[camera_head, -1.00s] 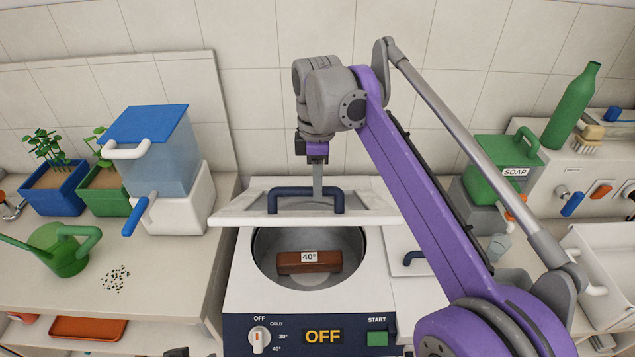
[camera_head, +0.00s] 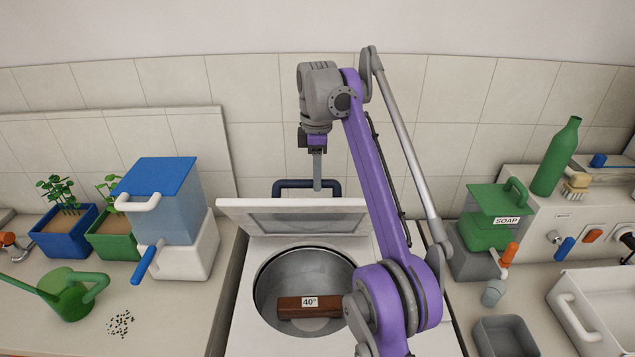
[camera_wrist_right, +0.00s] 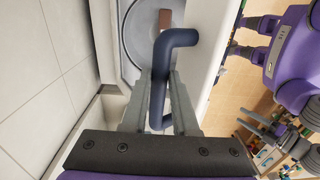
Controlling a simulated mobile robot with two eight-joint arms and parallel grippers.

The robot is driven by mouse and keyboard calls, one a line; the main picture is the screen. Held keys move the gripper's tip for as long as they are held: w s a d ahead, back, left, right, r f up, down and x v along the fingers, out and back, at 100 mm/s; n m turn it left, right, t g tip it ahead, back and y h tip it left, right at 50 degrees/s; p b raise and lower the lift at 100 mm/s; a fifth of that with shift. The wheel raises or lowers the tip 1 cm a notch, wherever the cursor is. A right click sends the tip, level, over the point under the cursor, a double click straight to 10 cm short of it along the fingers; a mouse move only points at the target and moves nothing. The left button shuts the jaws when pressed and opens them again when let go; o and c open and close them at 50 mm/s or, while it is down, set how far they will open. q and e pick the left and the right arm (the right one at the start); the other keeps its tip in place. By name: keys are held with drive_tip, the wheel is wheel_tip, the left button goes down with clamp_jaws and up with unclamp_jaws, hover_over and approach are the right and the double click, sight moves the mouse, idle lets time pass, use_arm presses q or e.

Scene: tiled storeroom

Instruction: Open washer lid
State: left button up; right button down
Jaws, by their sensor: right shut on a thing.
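The washer (camera_head: 240,330) stands in the middle with its round drum (camera_head: 275,272) uncovered. Its pale lid (camera_head: 230,212) is raised at a steep tilt behind the opening. A dark blue bar handle (camera_head: 290,185) stands at the lid's top edge. My right gripper (camera_head: 317,184) is shut on this handle. In the right wrist view, the handle (camera_wrist_right: 178,40) runs between the grey fingers. A brown block (camera_head: 328,306) marked 40° lies in the drum, partly covered by my right arm.
On the left counter stand a blue-lidded container (camera_head: 168,185), potted plants (camera_head: 62,230) and a green watering can (camera_head: 65,300). The wall is close behind the lid.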

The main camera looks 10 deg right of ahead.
drive_tip(key=shift+w+f, duration=0.15)
drive_tip(key=c, duration=1)
unclamp_jaws()
drive_tip(key=o, duration=0.3)
drive_tip(key=shift+w+d+f, duration=0.1)
drive_tip(key=shift+w, duration=0.2)
drive_tip(key=shift+s, duration=0.2)
drive_tip(key=shift+s, duration=0.1)
